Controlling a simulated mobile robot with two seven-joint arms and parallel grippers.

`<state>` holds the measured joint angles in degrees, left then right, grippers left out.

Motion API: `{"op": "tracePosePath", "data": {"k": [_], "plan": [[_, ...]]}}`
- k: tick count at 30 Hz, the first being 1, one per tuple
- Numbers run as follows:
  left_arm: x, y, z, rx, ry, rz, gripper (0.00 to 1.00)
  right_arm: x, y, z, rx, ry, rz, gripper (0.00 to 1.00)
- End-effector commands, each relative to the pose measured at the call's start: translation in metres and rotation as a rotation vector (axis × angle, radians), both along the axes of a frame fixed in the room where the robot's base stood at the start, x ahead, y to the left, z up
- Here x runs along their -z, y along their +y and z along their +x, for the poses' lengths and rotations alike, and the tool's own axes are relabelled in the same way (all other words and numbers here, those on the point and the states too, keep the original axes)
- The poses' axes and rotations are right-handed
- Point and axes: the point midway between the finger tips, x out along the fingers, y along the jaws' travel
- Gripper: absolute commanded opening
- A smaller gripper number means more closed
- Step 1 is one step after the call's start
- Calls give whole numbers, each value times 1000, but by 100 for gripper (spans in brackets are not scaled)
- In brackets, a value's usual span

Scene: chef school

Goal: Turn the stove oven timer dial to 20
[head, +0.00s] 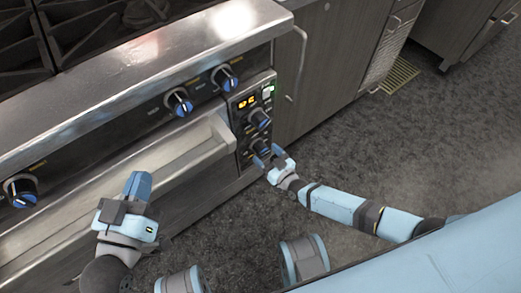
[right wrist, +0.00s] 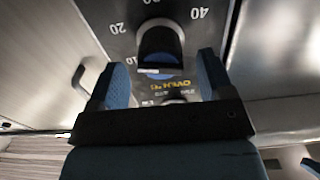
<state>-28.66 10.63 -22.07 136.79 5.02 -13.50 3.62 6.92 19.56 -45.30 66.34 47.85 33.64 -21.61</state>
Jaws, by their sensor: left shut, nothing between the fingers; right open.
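The timer dial, a dark knob with a blue part, is the lower of two dials on the oven control panel (head: 240,108). In the head view this lower dial (head: 260,147) is partly covered by my right gripper (head: 267,158). In the right wrist view the dial (right wrist: 160,42) is ringed by upside-down numbers, among them 10, 20 and 40. My right gripper (right wrist: 162,78) is open there, with one blue finger toward each side of the dial. I cannot tell whether they touch it. My left gripper (head: 138,185) is shut and empty before the oven front.
The upper panel dial (head: 259,119) sits just above, under a lit display (head: 247,102). Blue-faced stove knobs (head: 180,102) line the front. The oven handle (head: 170,165) juts out left of the panel. Grey floor (head: 350,150) is open to the right.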

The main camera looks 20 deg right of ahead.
Motion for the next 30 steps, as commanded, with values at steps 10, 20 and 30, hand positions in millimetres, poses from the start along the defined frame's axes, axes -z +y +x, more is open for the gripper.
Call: {"op": "tracePosePath", "data": {"k": [10, 20, 30], "plan": [[-18, -5, -3, 20, -82, -56, 0, 0, 13, 34, -1, -2, -2, 74], [-22, -6, -3, 22, -92, -60, 0, 0, 13, 35, -1, 0, -1, 63], [-19, -6, -2, 22, -89, -60, 0, 1, 13, 34, -1, 9, 27, 25]]}}
